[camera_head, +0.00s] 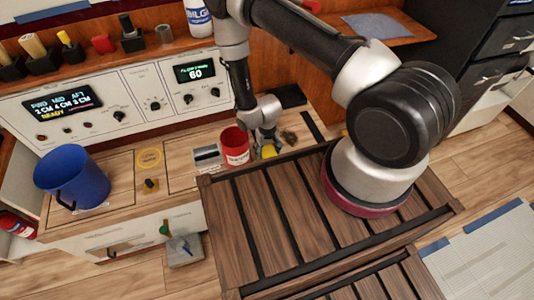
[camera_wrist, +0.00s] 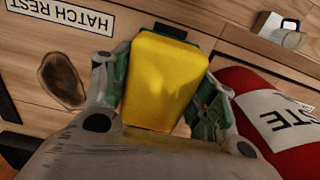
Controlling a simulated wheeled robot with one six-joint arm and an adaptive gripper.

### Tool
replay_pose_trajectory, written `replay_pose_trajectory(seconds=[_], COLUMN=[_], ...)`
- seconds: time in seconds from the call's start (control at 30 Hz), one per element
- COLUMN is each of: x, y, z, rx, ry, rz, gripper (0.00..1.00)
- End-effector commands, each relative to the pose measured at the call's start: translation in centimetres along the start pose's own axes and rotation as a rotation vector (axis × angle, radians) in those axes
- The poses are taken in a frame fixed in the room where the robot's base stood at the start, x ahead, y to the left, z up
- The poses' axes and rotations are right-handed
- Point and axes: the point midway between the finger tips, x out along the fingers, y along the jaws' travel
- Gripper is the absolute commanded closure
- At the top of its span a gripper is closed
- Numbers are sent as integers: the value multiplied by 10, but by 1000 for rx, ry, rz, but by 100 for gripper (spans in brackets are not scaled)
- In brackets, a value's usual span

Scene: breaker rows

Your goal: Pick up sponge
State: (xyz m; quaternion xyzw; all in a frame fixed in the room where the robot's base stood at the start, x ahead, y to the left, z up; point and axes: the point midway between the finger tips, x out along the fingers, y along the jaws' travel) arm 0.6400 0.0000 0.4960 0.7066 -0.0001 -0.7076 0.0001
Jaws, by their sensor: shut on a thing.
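The yellow sponge (camera_wrist: 165,78) is between the two fingers of my gripper (camera_wrist: 158,95) in the wrist view, with a finger against each side. In the head view only a small yellow part of the sponge (camera_head: 269,151) shows below my gripper (camera_head: 266,138), over the wooden counter beside the red container. My gripper is shut on the sponge. Its underside is hidden, so I cannot tell whether it touches the counter.
A red container (camera_head: 236,147) with a white label stands close to my gripper's left; it also shows in the wrist view (camera_wrist: 255,88). A blue bucket (camera_head: 73,178) stands far left. A slatted dark wood crate (camera_head: 290,222) is in front. A control panel (camera_head: 115,95) stands behind.

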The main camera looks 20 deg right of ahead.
Motion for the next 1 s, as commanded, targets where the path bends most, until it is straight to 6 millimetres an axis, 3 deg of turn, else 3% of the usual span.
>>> replay_pose_trajectory(seconds=[0.5, 0.7, 1.0], x=[-132, -158, -164], y=[0, 0, 0], z=[-2, -1, 0], rx=[0, 0, 0], ry=[5, 3, 1], rz=[-2, -1, 0], gripper=[59, 59, 59])
